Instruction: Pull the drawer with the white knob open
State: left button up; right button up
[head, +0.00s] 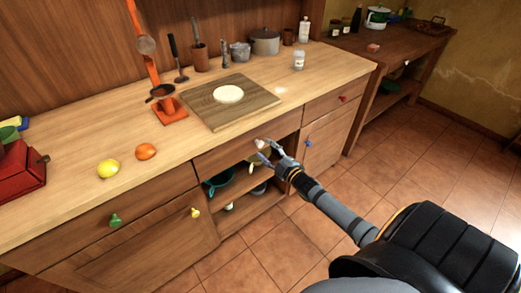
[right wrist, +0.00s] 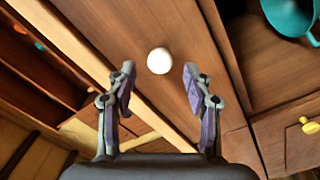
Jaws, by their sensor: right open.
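The white knob (head: 260,143) sits on the front of a wooden drawer (head: 222,158) under the counter's edge, below the cutting board. The drawer looks closed. My right gripper (head: 263,151) is open right at the knob. In the right wrist view the round white knob (right wrist: 159,61) shows between the two fingertips of the gripper (right wrist: 159,75), with a gap on each side. The fingers do not appear to touch it. The drawer front (right wrist: 185,100) fills the middle of that view. My left gripper is not in view.
Below the drawer is an open shelf with a teal pan (head: 219,182). Neighbouring fronts carry a yellow knob (head: 195,212), a green knob (head: 115,219), a red knob (head: 342,99) and a blue knob (head: 308,143). The tiled floor (head: 250,245) before the counter is clear.

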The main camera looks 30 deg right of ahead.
aim_at(261, 145)
jog(key=shift+w+a, duration=0.15)
jog(key=shift+w, duration=1.9)
grip_shut()
